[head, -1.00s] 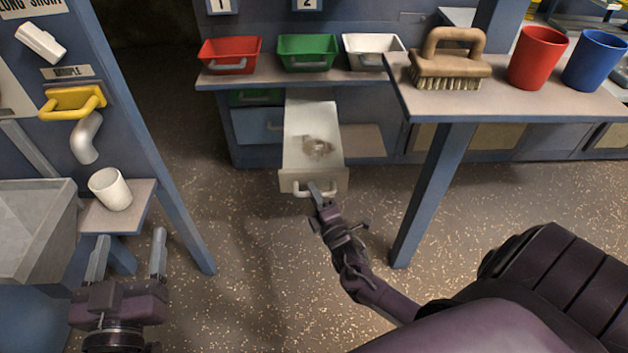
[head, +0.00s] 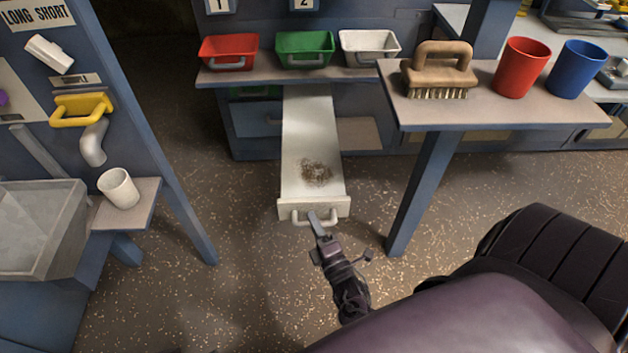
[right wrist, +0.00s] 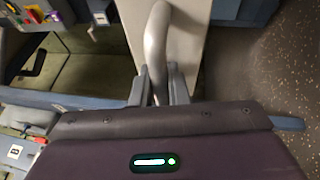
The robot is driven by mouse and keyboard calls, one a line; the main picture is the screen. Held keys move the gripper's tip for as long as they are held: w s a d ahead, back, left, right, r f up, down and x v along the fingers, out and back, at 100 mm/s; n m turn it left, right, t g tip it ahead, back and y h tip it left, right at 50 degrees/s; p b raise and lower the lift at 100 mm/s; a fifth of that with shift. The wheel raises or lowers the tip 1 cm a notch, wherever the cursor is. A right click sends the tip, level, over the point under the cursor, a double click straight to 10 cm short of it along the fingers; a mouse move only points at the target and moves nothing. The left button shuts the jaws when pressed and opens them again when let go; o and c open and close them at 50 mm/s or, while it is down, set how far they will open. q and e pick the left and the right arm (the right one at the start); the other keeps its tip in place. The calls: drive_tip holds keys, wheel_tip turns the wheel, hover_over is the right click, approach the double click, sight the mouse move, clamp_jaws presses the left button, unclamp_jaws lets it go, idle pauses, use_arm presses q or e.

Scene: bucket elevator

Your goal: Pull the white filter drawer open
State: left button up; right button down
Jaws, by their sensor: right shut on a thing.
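The white filter drawer (head: 309,135) sticks far out of the blue cabinet, below the shelf with the coloured bins. A patch of brown dirt (head: 316,173) lies in it near its front. My right gripper (head: 313,219) is shut on the drawer's handle (head: 297,216) at the drawer front. In the right wrist view, the pale curved handle (right wrist: 157,45) runs down between the two fingers. My left gripper is out of the head view.
Red (head: 229,50), green (head: 304,48) and white (head: 368,46) bins stand on the shelf above. A wooden brush (head: 440,70), a red cup (head: 521,68) and a blue cup (head: 576,69) stand on the right table. A white cup (head: 118,188) stands at left. Floor before the drawer is clear.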

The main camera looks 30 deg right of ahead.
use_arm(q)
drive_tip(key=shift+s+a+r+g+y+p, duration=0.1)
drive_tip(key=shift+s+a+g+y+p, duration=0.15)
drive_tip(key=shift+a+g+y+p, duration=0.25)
use_arm(e)
drive_tip(key=shift+s+a, duration=0.4)
drive_tip(key=shift+s, duration=0.25)
drive_tip(key=shift+s+a, duration=0.35)
drive_tip(key=shift+s, duration=0.25)
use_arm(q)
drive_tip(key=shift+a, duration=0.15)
use_arm(e)
drive_tip(key=shift+f, duration=0.1)
drive_tip(key=c, duration=1.4)
unclamp_jaws()
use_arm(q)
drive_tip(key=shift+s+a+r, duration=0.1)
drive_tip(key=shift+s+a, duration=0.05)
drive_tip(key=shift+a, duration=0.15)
use_arm(e)
drive_tip(key=v, duration=0.7)
drive_tip(key=shift+s, duration=0.4)
